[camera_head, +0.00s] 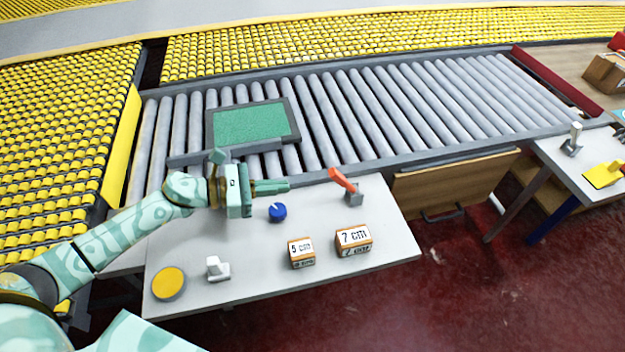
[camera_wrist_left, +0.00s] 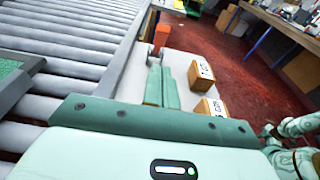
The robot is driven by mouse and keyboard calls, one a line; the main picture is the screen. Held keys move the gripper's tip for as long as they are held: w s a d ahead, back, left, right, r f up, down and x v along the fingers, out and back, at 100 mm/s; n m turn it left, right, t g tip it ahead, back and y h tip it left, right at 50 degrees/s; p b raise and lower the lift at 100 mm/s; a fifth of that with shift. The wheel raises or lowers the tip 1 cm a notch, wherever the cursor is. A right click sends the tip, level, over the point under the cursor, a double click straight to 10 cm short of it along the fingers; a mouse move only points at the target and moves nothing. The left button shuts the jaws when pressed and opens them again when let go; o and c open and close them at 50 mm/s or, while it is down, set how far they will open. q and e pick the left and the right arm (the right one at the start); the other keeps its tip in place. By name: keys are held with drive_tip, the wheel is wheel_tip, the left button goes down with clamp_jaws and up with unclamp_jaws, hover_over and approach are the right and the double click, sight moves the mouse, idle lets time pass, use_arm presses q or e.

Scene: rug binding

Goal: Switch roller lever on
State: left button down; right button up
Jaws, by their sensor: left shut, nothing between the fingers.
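The roller lever has an orange-red handle (camera_head: 343,180) on a small grey base (camera_head: 354,198), at the back edge of the white table. The handle leans up and to the left. It also shows in the left wrist view as an orange block (camera_wrist_left: 161,36) beyond the fingertips. My left gripper (camera_head: 288,185) is shut and empty, pointing right towards the lever, with a gap between them. Its closed fingers (camera_wrist_left: 162,86) show in the left wrist view. Part of my right arm shows small at the right of that view; its fingers cannot be made out.
The white table (camera_head: 330,275) holds a blue knob (camera_head: 277,212), a white switch (camera_head: 217,268), a yellow disc (camera_head: 168,284) and two labelled boxes (camera_head: 302,252), (camera_head: 353,240). Behind it, a green rug piece (camera_head: 250,124) in a dark frame lies on the grey rollers (camera_head: 400,105).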

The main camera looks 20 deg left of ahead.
use_arm(q)
drive_tip(key=shift+w+d, duration=0.2)
drive_tip(key=shift+d, duration=0.1)
approach(344, 182)
drive_tip(key=w+d, duration=0.1)
drive_tip(key=w+d+f, duration=0.1)
drive_tip(key=w, duration=0.1)
drive_tip(key=shift+d+f, duration=0.15)
drive_tip(key=shift+f, duration=0.2)
drive_tip(key=shift+w+d+f, duration=0.1)
drive_tip(key=shift+w+d, duration=0.1)
drive_tip(key=shift+d, duration=0.25)
use_arm(e)
drive_tip(key=shift+w+a, duration=0.35)
drive_tip(key=shift+w, duration=0.3)
